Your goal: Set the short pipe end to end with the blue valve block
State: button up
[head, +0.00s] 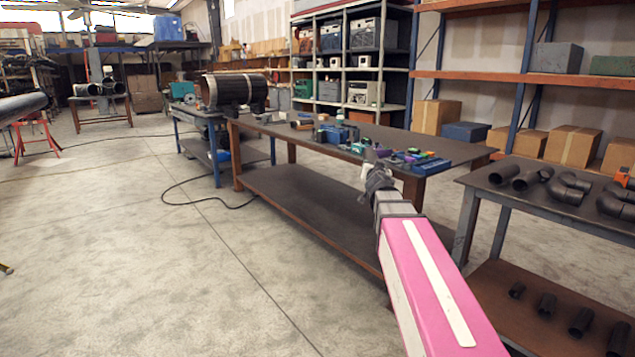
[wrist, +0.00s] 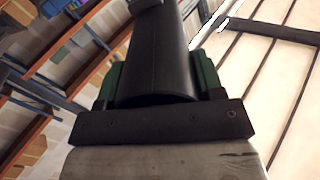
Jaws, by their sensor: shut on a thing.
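In the wrist view my gripper (wrist: 160,78) is shut on a dark, smooth pipe (wrist: 158,50), with a green finger pad on each side of it. The pipe runs away from the palm, and its far end is cut off by the top of the picture. In the head view my gripper (head: 370,170) is at the near edge of the long brown table, with the held pipe too small to make out. A small blue block (head: 335,134), which looks like the valve block, is on that table, farther back and left of my gripper. Its openings cannot be made out.
A right-hand bench (head: 480,183) holds dark pipes and elbows.

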aim_at(371, 161)
jog(key=shift+w+a+r+n+y, duration=0.15)
jog(key=shift+w+r, duration=0.05)
jog(key=shift+r, duration=0.3)
jog(key=shift+w+a+r+n+y, duration=0.1)
jog(key=shift+w+a+r+y, duration=0.1)
jog(key=shift+r, duration=0.25)
jog(key=shift+w+a+r+n+y, duration=0.15)
jog(key=shift+r, duration=0.35)
jog(key=shift+w+a+r+y, duration=0.15)
jog(key=shift+r, duration=0.45)
jog(key=shift+w+a+r+y, duration=0.1)
jog(key=shift+w+r+y, duration=0.05)
jog(key=shift+r, duration=0.45)
jog(key=shift+f, duration=0.1)
